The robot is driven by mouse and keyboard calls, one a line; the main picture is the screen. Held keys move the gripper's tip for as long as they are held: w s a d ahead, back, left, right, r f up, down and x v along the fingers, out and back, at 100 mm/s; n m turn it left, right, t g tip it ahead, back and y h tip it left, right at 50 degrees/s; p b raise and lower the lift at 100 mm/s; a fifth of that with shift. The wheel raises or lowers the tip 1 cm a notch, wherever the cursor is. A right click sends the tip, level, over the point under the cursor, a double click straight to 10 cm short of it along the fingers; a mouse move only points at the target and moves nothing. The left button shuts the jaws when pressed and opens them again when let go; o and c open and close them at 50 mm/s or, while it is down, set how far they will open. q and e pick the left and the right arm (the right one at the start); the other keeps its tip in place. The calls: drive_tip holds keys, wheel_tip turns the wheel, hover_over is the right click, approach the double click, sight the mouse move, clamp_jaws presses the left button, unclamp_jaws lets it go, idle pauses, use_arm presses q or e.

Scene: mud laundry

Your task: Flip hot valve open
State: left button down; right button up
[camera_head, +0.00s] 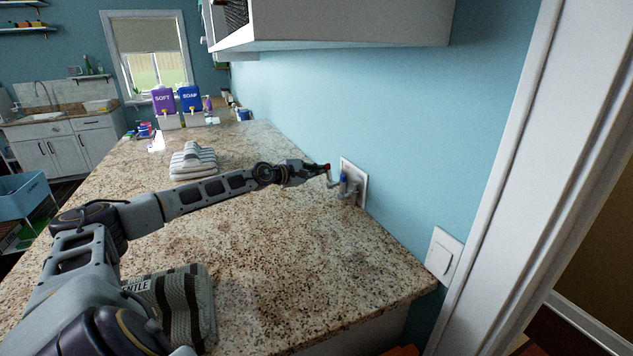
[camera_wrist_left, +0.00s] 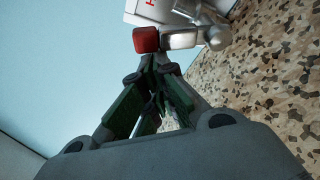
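The hot valve has a red-tipped handle (camera_wrist_left: 146,39) on a silver metal body (camera_wrist_left: 182,38), which is mounted on a white wall plate (camera_head: 359,172) just above the counter. The red handle also shows in the head view (camera_head: 328,167). A blue-handled valve (camera_head: 344,180) sits beside it on the same plate. My left gripper (camera_wrist_left: 157,68) has its green-padded fingers drawn together at the tips, with nothing seen between them. The tips are right at the red handle; whether they touch it I cannot tell. My right gripper is in neither view.
The speckled granite counter (camera_head: 270,230) runs along the blue wall. Folded striped towels (camera_head: 193,162) lie mid-counter, another folded cloth (camera_head: 185,305) near the front, partly behind my arm. Purple (camera_head: 165,100) and blue (camera_head: 190,98) jugs stand farther back. A white cabinet (camera_head: 340,25) hangs above.

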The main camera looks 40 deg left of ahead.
use_arm(q)
drive_tip(key=shift+s+d+r+m+t+b, duration=0.25)
drive_tip(key=shift+d+r+m+t, duration=0.2)
drive_tip(key=shift+m, duration=0.45)
drive_tip(key=shift+s+d+r+m+t+y, duration=0.1)
drive_tip(key=shift+m+t+y, duration=0.1)
drive_tip(key=shift+m, duration=0.25)
drive_tip(key=shift+d+r+m+t+y, duration=0.1)
drive_tip(key=shift+m+t, duration=0.05)
drive_tip(key=shift+m, duration=0.3)
drive_tip(key=shift+s+d+r+m+t, duration=0.15)
drive_tip(key=shift+m+t, duration=0.1)
drive_tip(key=shift+m, duration=0.5)
drive_tip(key=shift+d+r+m+t, duration=0.15)
drive_tip(key=shift+m+t, duration=0.1)
drive_tip(key=shift+m, duration=0.5)
drive_tip(key=shift+s+f, duration=0.1)
